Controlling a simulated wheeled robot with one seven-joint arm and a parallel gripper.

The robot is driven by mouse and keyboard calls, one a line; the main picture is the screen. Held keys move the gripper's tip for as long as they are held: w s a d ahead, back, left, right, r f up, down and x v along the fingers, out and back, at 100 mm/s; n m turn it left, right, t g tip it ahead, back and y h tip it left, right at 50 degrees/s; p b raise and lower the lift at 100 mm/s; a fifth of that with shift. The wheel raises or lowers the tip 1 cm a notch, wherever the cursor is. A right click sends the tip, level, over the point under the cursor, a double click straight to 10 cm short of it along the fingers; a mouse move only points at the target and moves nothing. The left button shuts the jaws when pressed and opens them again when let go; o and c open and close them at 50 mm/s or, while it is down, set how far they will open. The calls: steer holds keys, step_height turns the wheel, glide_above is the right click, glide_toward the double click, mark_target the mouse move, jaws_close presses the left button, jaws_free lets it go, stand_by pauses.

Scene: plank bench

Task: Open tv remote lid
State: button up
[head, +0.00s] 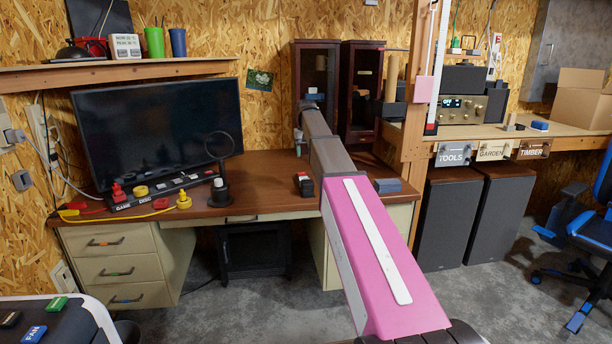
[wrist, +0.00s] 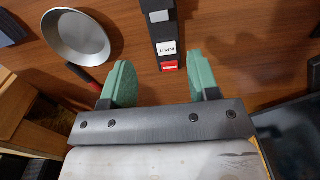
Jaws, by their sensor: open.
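A long black remote-like object (wrist: 166,32) lies on the brown desktop in the wrist view. It has a pale grey patch, a white label printed upside down in this view, and a red end nearest my gripper. I cannot make out a lid edge. What looks like the same object (head: 304,187) shows small and dark with red beside my arm in the head view. My gripper (wrist: 159,64) is open and empty, its green fingertips spread on either side of the red end. I cannot tell its height. In the head view my arm hides the gripper.
A metal pan (wrist: 77,37) with a red handle is left of the fingers in the wrist view. A blue-grey block (head: 388,185) lies on the desk's right. A black-framed monitor (head: 155,130), power strip (head: 160,194) and round magnifier-like stand (head: 219,190) occupy the left.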

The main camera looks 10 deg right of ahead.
mark_target(307, 184)
step_height(307, 184, down, 10)
steer(key=shift+f, duration=0.25)
steer(key=shift+c, duration=0.3)
steer(key=c, duration=0.5)
